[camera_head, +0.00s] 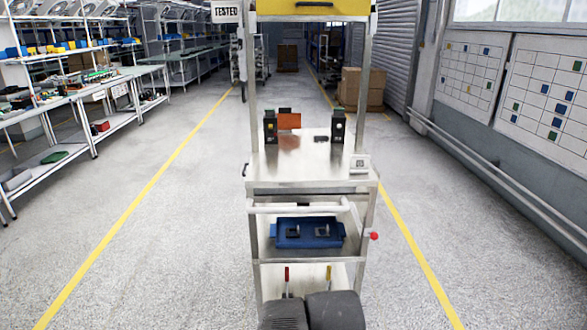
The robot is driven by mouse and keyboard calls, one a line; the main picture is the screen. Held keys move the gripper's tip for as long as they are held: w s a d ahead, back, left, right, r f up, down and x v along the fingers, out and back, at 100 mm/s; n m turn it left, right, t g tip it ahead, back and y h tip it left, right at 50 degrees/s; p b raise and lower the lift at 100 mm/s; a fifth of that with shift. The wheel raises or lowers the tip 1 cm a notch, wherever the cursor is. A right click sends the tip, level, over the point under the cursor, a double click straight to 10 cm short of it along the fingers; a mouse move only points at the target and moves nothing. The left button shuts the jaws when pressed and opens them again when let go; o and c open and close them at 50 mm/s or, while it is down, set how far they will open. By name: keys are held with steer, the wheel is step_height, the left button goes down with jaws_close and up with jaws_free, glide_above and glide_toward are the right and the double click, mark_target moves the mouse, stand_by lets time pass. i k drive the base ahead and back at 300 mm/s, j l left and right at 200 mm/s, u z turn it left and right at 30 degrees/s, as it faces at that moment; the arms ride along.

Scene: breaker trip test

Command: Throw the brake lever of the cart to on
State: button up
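The cart (315,185) is a metal frame with a top deck and lower shelves, straight ahead in the middle of the aisle. My gripper is not in view.
Two black units (271,131) (337,127) and an orange piece (289,120) stand on the deck. A blue tray (309,233) sits on the shelf below. A white push bar (298,207) crosses the cart's front. Workbenches (100,90) line the left; floor is clear on both sides.

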mark_target(373, 236)
steer(key=i+z, duration=0.15)
steer(key=i, duration=0.85)
